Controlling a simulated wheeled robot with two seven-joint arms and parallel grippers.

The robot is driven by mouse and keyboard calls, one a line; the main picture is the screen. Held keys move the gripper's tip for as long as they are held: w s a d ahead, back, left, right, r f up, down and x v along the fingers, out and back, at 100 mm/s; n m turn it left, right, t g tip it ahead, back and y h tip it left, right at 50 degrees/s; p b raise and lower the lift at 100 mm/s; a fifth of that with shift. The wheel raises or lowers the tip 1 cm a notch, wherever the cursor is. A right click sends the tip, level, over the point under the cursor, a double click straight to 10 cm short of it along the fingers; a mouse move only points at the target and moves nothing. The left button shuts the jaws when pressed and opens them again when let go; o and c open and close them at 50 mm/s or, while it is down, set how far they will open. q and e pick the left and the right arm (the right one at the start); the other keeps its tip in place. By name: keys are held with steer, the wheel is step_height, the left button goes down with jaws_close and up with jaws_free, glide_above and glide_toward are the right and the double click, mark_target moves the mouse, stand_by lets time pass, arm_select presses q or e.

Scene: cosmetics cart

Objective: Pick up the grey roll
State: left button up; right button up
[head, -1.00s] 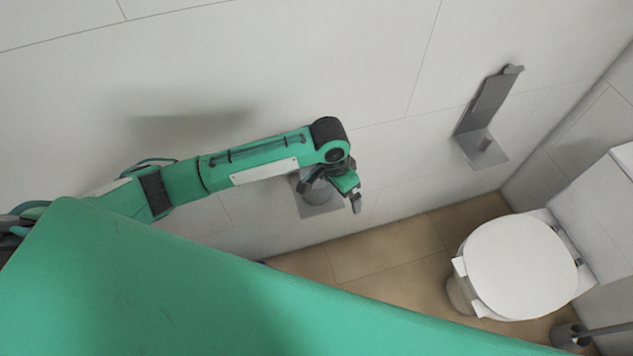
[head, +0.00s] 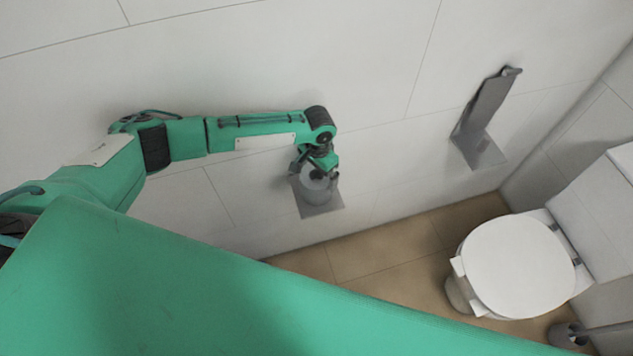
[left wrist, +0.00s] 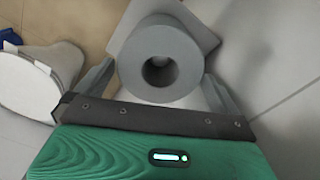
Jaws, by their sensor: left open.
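The grey roll (head: 316,193) stands on end on a small grey wall shelf (head: 331,209), with its round core hole facing up. My left gripper (head: 316,174) is over the roll in the head view and partly hides it. In the left wrist view, the grey roll (left wrist: 136,48) sits ahead of the open left gripper (left wrist: 160,75), between the two fingers, with a finger at each side. I cannot tell whether the fingers touch it. My right gripper is not in view.
The tiled wall (head: 340,60) is close behind the left arm. A second grey wall fixture (head: 487,107) is farther right. A white toilet (head: 520,265) and a brush holder (head: 565,336) stand at the right. Brown floor (head: 390,258) shows below the shelf.

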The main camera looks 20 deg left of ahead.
arm_select(q)
steer(key=shift+s+f, duration=0.1)
steer(key=shift+f, duration=0.4)
steer(key=f, duration=0.2)
steer(key=f+p, duration=0.1)
steer(key=shift+s+a+f+p, duration=0.15)
steer(key=shift+s+f+p, duration=0.05)
steer(key=shift+f+p, duration=0.15)
steer(key=shift+f, duration=0.45)
steer(key=c, duration=0.9)
